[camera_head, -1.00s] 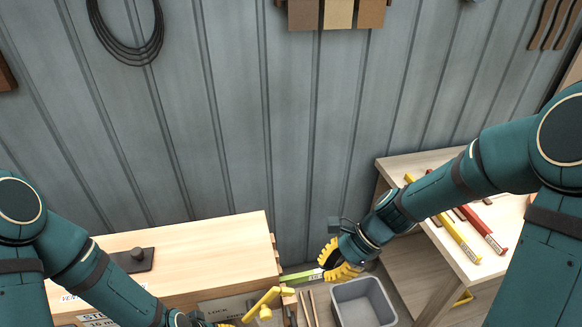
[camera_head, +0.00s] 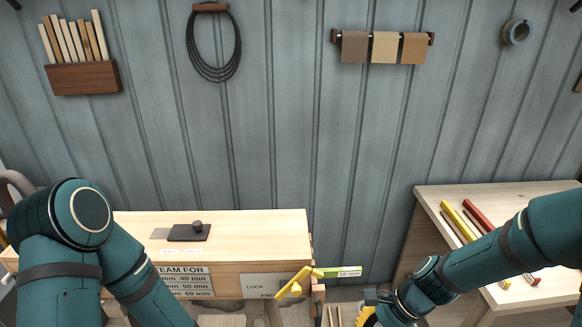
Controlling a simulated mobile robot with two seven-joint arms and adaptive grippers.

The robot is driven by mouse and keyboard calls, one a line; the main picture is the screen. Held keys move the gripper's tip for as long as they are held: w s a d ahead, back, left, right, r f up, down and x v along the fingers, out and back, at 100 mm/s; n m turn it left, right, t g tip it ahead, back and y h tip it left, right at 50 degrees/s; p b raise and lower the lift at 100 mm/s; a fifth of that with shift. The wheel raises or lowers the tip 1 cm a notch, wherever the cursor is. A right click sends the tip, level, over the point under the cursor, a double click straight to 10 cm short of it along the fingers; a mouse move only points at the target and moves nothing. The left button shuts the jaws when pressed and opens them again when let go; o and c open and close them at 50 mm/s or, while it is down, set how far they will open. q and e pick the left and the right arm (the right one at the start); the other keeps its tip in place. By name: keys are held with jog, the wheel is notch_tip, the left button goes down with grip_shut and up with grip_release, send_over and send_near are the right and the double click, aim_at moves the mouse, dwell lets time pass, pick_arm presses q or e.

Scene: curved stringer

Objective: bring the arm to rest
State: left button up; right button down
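My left arm (camera_head: 130,265) comes in at the lower left, and its gripper is below the picture's edge, out of sight. My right arm (camera_head: 500,250) reaches in from the right edge, bent downward. Its yellow gripper (camera_head: 370,317) shows only in part at the bottom edge, so its fingertips are hidden. A green strip with a white label (camera_head: 340,272) lies beside a yellow clamp-like piece (camera_head: 295,284) at the right end of the wooden steam box (camera_head: 230,235). My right gripper is below and to the right of the green strip, apart from it.
A dark plate with a knob (camera_head: 190,232) lies on the box top. A light wooden table (camera_head: 470,195) at the right carries yellow and red bars (camera_head: 478,215). Wall items include a coiled black cable (camera_head: 212,70), a rack of wooden strips (camera_head: 82,78) and hanging swatches (camera_head: 383,48).

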pick_arm(q)
notch_tip(320, 180, down, 11)
jog(key=b, duration=0.8)
jog(key=shift+w+d, duration=0.2)
jog(key=shift+w, duration=0.25)
pick_arm(e)
jog(key=s+a+f+n+t+h, duration=0.1)
jog(key=a+f+n, duration=0.2)
jog(key=f, duration=0.9)
jog(key=s+a+f+n+t+h, duration=0.1)
jog(key=a+f+n, duration=0.2)
jog(key=f+n, duration=0.7)
notch_tip(320, 180, down, 3)
jog(key=shift+f+n+h, duration=0.1)
jog(key=shift+n+h, duration=0.2)
jog(key=shift+h, duration=0.1)
pick_arm(q)
jog(key=shift+r, duration=0.1)
